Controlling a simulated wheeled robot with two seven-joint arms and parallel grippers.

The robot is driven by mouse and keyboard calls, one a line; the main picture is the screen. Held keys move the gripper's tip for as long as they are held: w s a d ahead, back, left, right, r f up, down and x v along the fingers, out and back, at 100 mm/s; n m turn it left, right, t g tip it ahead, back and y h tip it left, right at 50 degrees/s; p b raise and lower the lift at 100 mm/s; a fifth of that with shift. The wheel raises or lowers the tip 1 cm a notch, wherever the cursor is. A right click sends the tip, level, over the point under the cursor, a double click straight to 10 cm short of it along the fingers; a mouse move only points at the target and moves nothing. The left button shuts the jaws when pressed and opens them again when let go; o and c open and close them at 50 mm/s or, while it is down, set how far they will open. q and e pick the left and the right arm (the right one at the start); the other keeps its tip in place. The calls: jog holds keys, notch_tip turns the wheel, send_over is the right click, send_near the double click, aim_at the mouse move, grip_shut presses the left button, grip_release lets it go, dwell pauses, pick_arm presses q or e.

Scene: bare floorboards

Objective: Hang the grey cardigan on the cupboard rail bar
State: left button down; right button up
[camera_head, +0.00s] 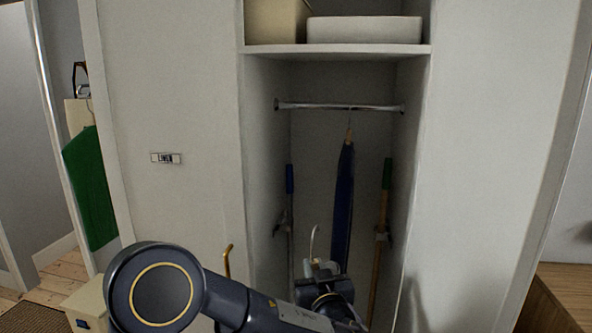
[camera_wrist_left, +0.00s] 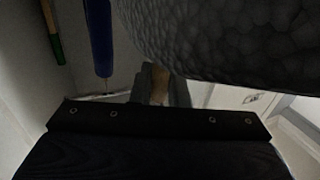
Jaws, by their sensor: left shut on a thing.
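The cupboard rail bar (camera_head: 340,106) runs across the open cupboard under the shelf. My left gripper (camera_head: 325,283) is in front of the cupboard opening, below the rail, shut on a hanger. The pale hanger hook (camera_head: 313,243) stands up above the gripper, apart from the rail. In the left wrist view, the wooden part of the hanger (camera_wrist_left: 160,80) shows between my fingers. The dark grey, pebbly cloth of the grey cardigan (camera_wrist_left: 225,40) fills the upper right there. In the head view the cardigan is hidden by my arm or below the frame. My right gripper is not in view.
A blue-topped handle (camera_head: 290,180) and a green-topped handle (camera_head: 386,175) stand either side. Boxes (camera_head: 364,30) sit on the shelf (camera_head: 340,51). A green garment (camera_head: 90,188) hangs at far left.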

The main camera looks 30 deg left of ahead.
pick_arm(q)
jog(key=s+a+r+n+g+y+p, duration=0.1)
jog(key=s+r, duration=0.1)
jog(key=r, duration=1)
jog(key=s+a+r+n+g+y+p, duration=0.1)
jog(key=a+r+p, duration=0.1)
jog(key=r, duration=1)
jog(key=shift+s+r+g+y, duration=0.3)
jog(key=shift+s+y, duration=0.05)
jog(key=shift+y, duration=0.05)
jog(key=shift+a, duration=0.1)
